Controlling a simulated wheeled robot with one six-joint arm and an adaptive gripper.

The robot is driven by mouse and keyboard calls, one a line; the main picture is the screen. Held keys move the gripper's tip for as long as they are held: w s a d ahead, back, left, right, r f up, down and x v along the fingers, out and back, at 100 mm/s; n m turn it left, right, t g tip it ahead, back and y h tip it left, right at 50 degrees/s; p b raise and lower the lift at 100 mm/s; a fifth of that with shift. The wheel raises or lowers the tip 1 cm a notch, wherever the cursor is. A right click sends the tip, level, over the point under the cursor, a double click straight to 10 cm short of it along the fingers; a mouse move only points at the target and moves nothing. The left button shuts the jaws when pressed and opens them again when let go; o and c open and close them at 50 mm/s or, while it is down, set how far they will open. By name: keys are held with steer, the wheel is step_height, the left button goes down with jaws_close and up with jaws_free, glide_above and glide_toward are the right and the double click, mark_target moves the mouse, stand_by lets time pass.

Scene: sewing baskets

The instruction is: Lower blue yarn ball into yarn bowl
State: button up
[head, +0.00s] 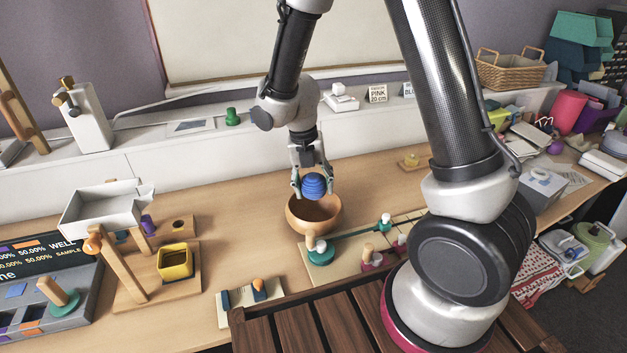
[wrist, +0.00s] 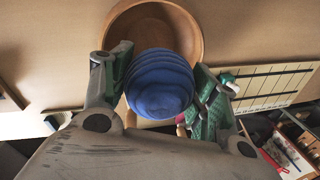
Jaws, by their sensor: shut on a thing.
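The blue yarn ball (head: 314,186) is held between the fingers of my gripper (head: 312,180), above the wooden yarn bowl (head: 300,222). In the wrist view my gripper (wrist: 160,95) is shut on the ball (wrist: 158,85), with a green-lined finger on either side. The round, wide bowl (wrist: 190,28) shows beyond the ball in that view. The ball overlaps the bowl's far rim in the head view. The bowl stands on the wooden bench, and the ball hides part of its inside.
A board with green and pink pegs (head: 320,252) stands close in front of the bowl. A slatted wooden surface (head: 300,330) is at the front. A yellow square cup (head: 175,262) and a white tray (head: 105,205) are at left.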

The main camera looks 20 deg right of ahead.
mark_target(313, 199)
steer(key=shift+f, duration=2.6)
steer(key=o, duration=1.1)
